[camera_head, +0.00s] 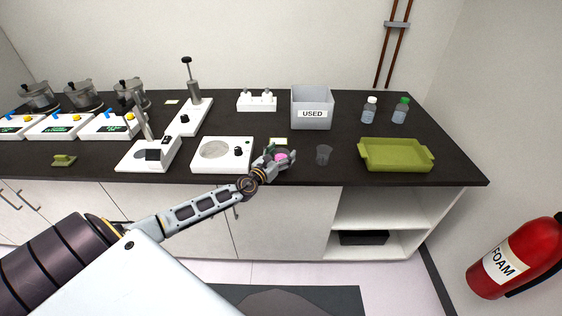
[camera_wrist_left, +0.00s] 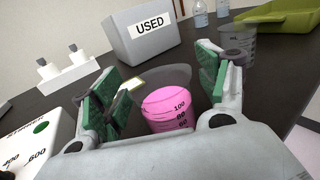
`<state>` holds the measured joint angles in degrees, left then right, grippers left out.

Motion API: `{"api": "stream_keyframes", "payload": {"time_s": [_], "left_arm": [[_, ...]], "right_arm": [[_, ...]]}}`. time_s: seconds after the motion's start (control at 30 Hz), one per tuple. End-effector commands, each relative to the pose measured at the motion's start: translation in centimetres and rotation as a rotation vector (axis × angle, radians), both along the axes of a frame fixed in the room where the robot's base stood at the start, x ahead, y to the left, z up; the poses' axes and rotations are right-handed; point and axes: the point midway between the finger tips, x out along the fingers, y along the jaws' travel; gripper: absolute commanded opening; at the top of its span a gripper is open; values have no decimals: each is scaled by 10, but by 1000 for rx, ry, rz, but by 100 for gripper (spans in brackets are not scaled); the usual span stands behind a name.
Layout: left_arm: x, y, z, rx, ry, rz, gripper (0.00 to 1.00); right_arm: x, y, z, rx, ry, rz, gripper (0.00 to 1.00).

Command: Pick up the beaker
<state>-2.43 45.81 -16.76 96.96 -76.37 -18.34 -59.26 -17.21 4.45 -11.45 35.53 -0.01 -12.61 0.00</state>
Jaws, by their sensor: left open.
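A clear beaker with pink liquid (camera_head: 281,158) stands on the dark counter, to the right of the white stirrer. In the left wrist view the beaker (camera_wrist_left: 168,110) is upright between the green-padded fingers, with gaps visible at its sides. My left gripper (camera_head: 280,152) is open around it, and its fingers partly hide the beaker in the head view. A second, empty-looking clear beaker (camera_head: 323,155) stands to the right, partly behind the right finger in the left wrist view (camera_wrist_left: 238,46). My right gripper is not in view.
The white stirrer (camera_head: 235,142) is close on the left. A grey bin marked USED (camera_head: 312,123) stands behind, with a white holder (camera_head: 257,103) beside it. A green tray (camera_head: 395,167) and two bottles (camera_head: 370,112) are to the right. The counter's front edge is near.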

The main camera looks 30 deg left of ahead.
Motion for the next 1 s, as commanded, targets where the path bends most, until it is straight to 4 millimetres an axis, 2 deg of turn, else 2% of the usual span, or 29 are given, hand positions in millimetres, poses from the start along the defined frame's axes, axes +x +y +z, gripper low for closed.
{"api": "stream_keyframes", "payload": {"time_s": [0.17,0.57,1.0], "left_arm": [[0,0,0,0,0,0,74],[0,0,0,0,0,0,23],[0,0,6,1,-1,0,22]], "right_arm": [[0,-3,0,-3,0,2,40],[0,-4,0,-5,0,2,40],[0,-2,3,-2,0,1,40]]}}
